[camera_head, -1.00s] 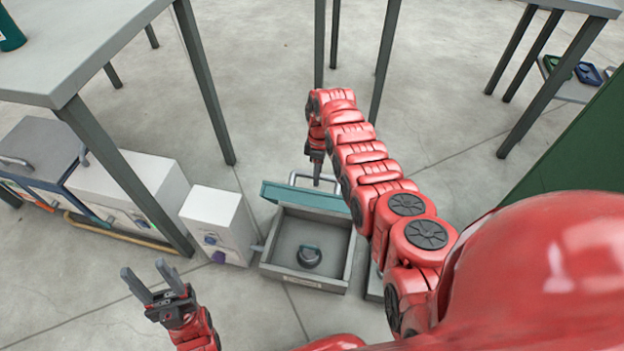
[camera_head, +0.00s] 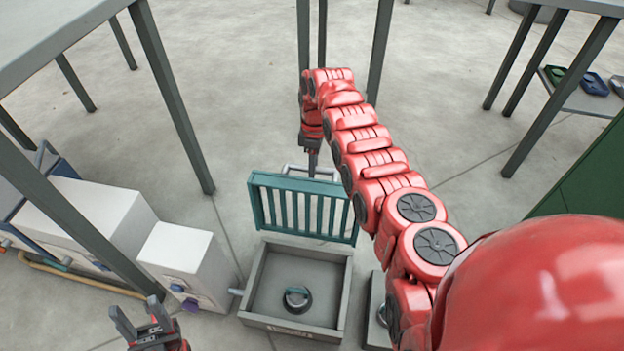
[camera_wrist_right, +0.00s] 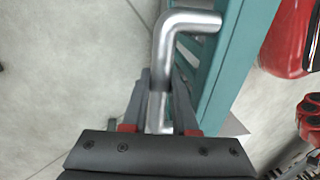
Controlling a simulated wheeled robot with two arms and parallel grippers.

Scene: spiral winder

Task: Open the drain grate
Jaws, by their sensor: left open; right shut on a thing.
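The teal drain grate (camera_head: 303,207) stands tilted up at the far edge of the grey drain box (camera_head: 337,311), its slats visible. A silver bar handle (camera_head: 309,171) is fixed along its upper edge; it also shows in the right wrist view (camera_wrist_right: 188,22) beside the teal frame (camera_wrist_right: 226,75). My right gripper (camera_wrist_right: 160,95) is shut on this handle; in the head view its fingers (camera_head: 311,163) are partly hidden at the handle. Inside the open box lies a dark round object with a teal handle (camera_head: 297,299). My left gripper (camera_head: 137,322) is open and empty at the lower left.
White boxes (camera_head: 185,262) stand left of the drain box, with a yellow pipe (camera_head: 80,278) along the floor. Table legs (camera_head: 172,95) rise at left and behind the grate. A table with small trays (camera_head: 592,84) is at the upper right. Open concrete floor lies behind.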

